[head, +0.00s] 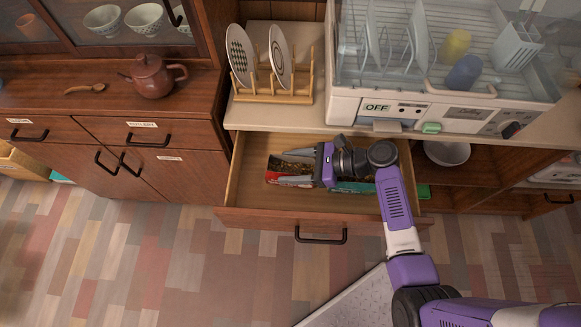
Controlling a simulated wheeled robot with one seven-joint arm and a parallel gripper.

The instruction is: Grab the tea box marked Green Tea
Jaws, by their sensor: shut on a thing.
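A drawer (240,178) under the dish dryer counter is pulled open. In it, at the left, lies a box (287,166) with a red side and a dark, patterned top. My gripper (282,167) reaches into the drawer from the right, its fingers pointing left. It is shut on this red box, one finger along the far side and one along the near side. A teal-green box (355,187) lies right of it, partly hidden under my wrist. No tea name is readable on either box, so I cannot tell which is Green Tea.
A dish dryer (345,105) marked OFF and a wooden rack (270,98) with two plates stand on the counter above. A white bowl (447,153) sits on the shelf right of the drawer. A teapot (153,76) stands on the left cabinet. Open floor lies in front.

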